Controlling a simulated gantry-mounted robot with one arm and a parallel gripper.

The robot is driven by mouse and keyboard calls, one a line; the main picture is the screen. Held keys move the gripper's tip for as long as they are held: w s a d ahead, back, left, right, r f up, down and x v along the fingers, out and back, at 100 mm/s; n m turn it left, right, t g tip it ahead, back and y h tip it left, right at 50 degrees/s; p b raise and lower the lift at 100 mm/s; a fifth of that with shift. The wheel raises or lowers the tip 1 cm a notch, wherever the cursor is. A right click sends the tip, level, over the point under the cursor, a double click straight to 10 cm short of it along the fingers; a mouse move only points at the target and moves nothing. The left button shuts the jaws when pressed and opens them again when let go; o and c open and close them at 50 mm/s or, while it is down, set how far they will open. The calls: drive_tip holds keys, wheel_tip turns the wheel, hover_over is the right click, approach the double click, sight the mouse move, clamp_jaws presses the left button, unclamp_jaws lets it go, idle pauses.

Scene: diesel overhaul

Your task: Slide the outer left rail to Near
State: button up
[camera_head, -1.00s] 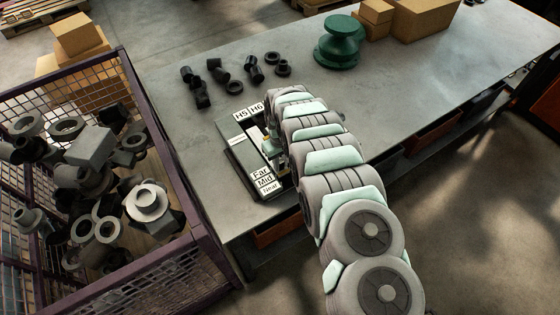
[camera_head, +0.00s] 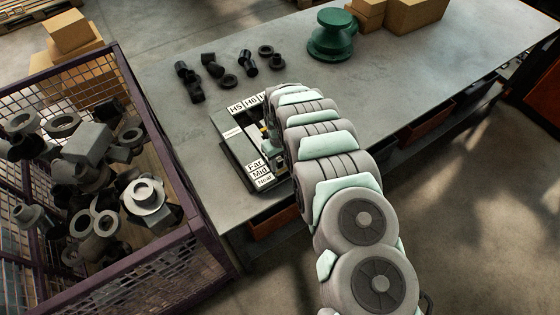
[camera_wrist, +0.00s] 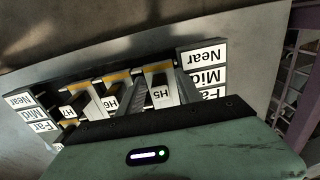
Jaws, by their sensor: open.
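The slide fixture (camera_head: 226,147) is a dark-framed block near the table's left front, with Far, Mid and Near labels on its near side. H5, H6 and H7 labels mark its far side. The wrist view shows it turned around, with orange-topped H5 (camera_wrist: 160,93), H6 (camera_wrist: 112,102) and H7 (camera_wrist: 68,112) pieces in a row. H5 is nearest the right-hand Near, Mid and Far labels (camera_wrist: 203,77). My gripper (camera_head: 270,147) is over the fixture, partly hidden by my arm.
Several black pipe fittings (camera_head: 210,64) and a green flanged part (camera_head: 331,36) stand farther back on the grey table (camera_head: 420,75). Cardboard boxes (camera_head: 415,14) are behind. A purple mesh crate (camera_head: 125,68) of metal parts stands left of the table.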

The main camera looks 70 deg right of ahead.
drive_tip(key=shift+r, duration=0.1)
wheel_tip(320, 180, up, 9)
drive_tip(key=shift+r+b, duration=0.2)
drive_tip(key=shift+b, duration=0.15)
drive_tip(key=shift+r+p, duration=0.6)
drive_tip(key=shift+r, duration=0.05)
